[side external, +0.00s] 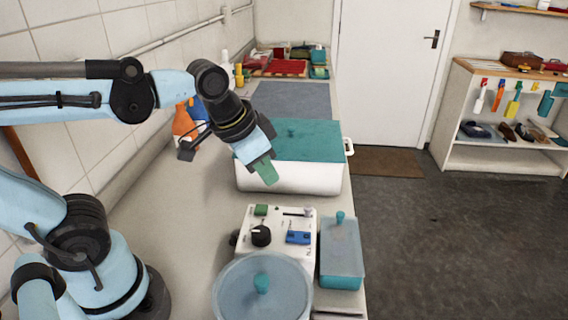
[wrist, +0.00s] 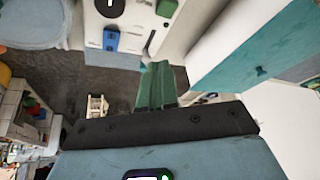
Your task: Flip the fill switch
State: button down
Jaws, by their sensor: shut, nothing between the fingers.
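A white control panel (side external: 276,220) stands on the counter in the side view. It carries a blue switch (side external: 298,237), a black knob (side external: 261,236), a green block-like control (side external: 261,210) and a slider slot (side external: 294,211). No label is readable to say which is the fill switch. The wrist view shows the panel (wrist: 135,22) at the top, with the blue switch (wrist: 110,40), the knob (wrist: 110,6) and the green control (wrist: 166,8). My gripper (side external: 268,174) has green fingers, shut and empty. It hangs above and behind the panel, apart from it; the fingers (wrist: 156,68) also show in the wrist view.
A white bin with a teal lid (side external: 290,141) stands just behind and right of my gripper. A round lidded container (side external: 262,295) is in front of the panel, and a teal lidded box (side external: 341,250) is at its right. An orange bottle (side external: 183,124) stands near the wall.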

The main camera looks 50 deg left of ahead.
aim_at(291, 235)
jog(key=d+r+m+g, duration=0.5)
jog(key=d+r+m, duration=0.1)
jog(key=d, duration=0.1)
jog(key=shift+r, duration=0.15)
jog(key=shift+w, duration=0.1)
notch_tip(291, 235, down, 14)
jog(key=shift+a, duration=0.1)
dwell(0.8)
